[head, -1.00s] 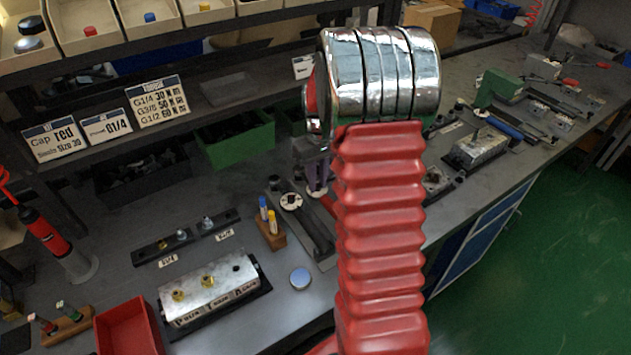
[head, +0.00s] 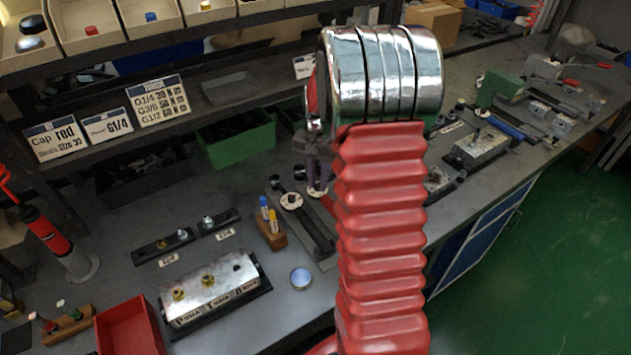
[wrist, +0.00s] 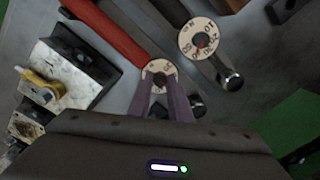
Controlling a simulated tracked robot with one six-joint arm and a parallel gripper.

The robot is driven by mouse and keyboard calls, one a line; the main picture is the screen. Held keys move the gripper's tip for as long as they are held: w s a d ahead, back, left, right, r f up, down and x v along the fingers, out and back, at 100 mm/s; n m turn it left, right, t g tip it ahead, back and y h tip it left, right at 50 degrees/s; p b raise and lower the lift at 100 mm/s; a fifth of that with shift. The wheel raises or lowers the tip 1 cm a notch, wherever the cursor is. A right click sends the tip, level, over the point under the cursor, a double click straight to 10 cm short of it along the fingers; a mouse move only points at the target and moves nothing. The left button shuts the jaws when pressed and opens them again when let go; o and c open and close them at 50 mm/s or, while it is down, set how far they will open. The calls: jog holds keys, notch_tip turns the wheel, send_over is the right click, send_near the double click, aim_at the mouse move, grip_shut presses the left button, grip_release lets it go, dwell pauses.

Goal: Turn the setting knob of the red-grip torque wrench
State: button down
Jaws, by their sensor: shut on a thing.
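The torque wrench with a red grip (wrist: 112,30) lies on the bench in the wrist view. At its near end is a pale round setting knob with printed marks (wrist: 159,69). My gripper (wrist: 160,84) has its two purple fingers shut on this knob. In the head view my gripper (head: 317,178) points down at the knob behind the second wrench's dial. My red arm hides most of the red-grip wrench there. A second wrench with a dark shaft lies beside it, its numbered dial (wrist: 201,39) clear of my fingers; that dial also shows in the head view (head: 291,201).
A small wooden holder with coloured pens (head: 271,236) and a round disc (head: 301,278) are close by. A red bin (head: 128,327) stands front left.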

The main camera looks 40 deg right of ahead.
aim_at(318, 185)
jog(key=shift+m, duration=0.8)
jog(key=c, duration=1.6)
grip_release()
jog(key=shift+c, duration=0.2)
notch_tip(318, 185, up, 8)
